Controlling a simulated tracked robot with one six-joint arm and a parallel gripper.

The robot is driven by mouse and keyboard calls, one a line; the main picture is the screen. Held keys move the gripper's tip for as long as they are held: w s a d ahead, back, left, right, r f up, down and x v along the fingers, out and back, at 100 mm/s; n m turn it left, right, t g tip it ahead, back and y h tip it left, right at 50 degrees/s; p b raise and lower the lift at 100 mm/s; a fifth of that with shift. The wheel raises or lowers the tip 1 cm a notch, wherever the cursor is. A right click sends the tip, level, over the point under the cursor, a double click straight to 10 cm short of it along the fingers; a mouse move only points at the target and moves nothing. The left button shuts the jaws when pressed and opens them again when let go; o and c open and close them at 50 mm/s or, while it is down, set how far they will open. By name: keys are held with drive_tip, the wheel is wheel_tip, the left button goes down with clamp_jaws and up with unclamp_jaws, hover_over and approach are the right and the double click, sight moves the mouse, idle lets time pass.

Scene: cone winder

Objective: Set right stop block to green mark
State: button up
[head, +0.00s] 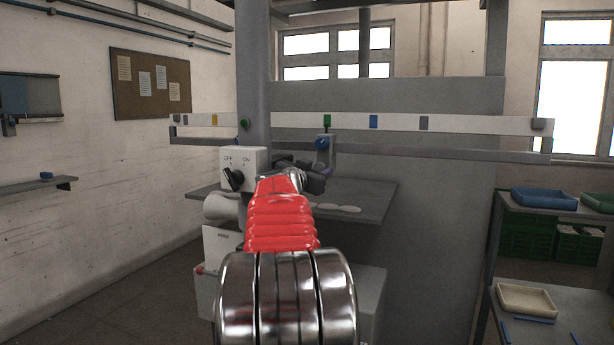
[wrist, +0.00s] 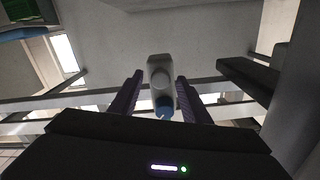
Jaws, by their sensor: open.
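A grey stop block with a blue knob (head: 322,143) sits on the lower rail, under the green mark (head: 327,121) on the white strip. In the head view it looks roughly in line with that mark. In the wrist view the pale grey block (wrist: 160,75) shows between the fingers, with its blue knob (wrist: 165,105) below. My gripper (head: 318,172) is just below the block in the head view. In the wrist view my gripper (wrist: 160,92) is open, with a finger on each side of the block and small gaps visible. Contact cannot be told.
The white strip (head: 475,124) also carries yellow (head: 214,119), blue (head: 374,121) and grey marks. A grey column (head: 253,60) crosses the rail at left. A white switch box (head: 243,165) stands near my arm. A grey shelf (head: 370,200) lies below. Trays (head: 543,198) stand at right.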

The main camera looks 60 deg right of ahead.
drive_tip(key=s+a, duration=0.1)
drive_tip(key=a, duration=1.2)
drive_tip(key=shift+s+a+f, duration=0.1)
idle(0.5)
